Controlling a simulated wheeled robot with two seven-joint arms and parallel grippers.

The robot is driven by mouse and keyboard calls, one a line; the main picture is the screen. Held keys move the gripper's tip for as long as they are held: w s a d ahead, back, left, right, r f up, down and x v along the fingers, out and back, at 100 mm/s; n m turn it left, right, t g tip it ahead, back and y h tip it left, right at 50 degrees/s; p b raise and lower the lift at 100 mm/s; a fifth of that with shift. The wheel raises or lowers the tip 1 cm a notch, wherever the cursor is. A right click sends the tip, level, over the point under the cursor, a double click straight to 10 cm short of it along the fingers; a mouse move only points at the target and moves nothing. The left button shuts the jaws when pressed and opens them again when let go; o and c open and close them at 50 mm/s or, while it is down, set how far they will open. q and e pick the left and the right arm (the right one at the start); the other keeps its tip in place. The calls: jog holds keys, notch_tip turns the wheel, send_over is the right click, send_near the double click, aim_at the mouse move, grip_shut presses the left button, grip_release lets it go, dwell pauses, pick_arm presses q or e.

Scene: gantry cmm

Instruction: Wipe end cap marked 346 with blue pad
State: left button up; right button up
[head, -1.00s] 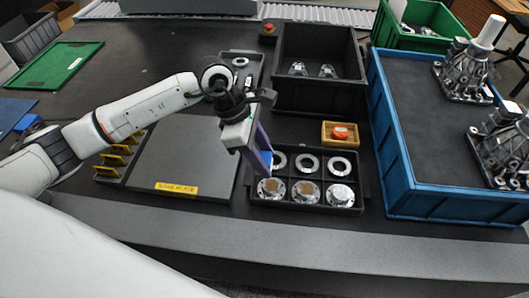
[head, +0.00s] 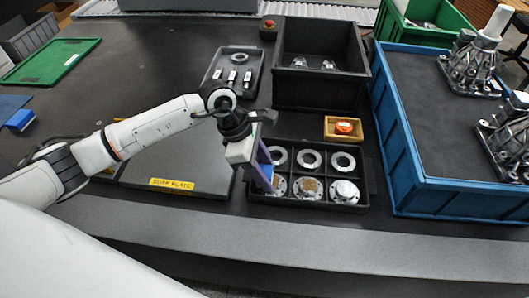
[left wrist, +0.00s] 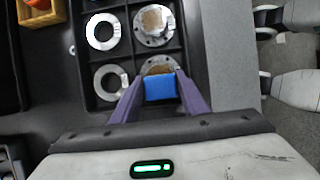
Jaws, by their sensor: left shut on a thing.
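My left gripper (head: 267,184) is shut on the blue pad (left wrist: 160,87), which sits between the fingertips in the left wrist view. The pad is over the front-left end cap (head: 279,190) in the black divided tray. In the left wrist view that end cap (left wrist: 160,66) is partly hidden by the pad; I cannot tell whether they touch. The front-middle end cap (head: 308,189) has a brown smudge on its top. The front-right end cap (head: 344,191) looks clean and silvery. I cannot read any number on the caps. My right gripper is not in view.
The divided tray (head: 374,181) also holds metal rings (head: 310,160) in its back row. A deep dark bin (head: 320,92) and a blue crate (head: 455,196) stand nearby. A flat grey plate (head: 180,155) lies left.

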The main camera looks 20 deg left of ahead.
pick_arm(q)
jog(key=d, duration=0.1)
jog(key=w+d, duration=0.1)
jog(key=d, duration=0.1)
jog(key=shift+d+p, duration=0.2)
jog(key=shift+p, duration=0.2)
jog(key=shift+d+r, duration=0.1)
jog(key=shift+d, duration=0.2)
jog(key=a, duration=0.4)
jog(key=shift+s+b, duration=0.35)
jog(key=shift+s, duration=0.05)
notch_tip(320, 180, up, 2)
jog(key=shift+s+a+r+p, duration=0.1)
jog(key=shift+s+p, duration=0.05)
jog(key=shift+p, duration=0.4)
jog(key=shift+r+p, duration=0.9)
jog(key=shift+r, duration=0.5)
jog(key=shift+r+p, duration=0.75)
jog(key=shift+r, duration=0.7)
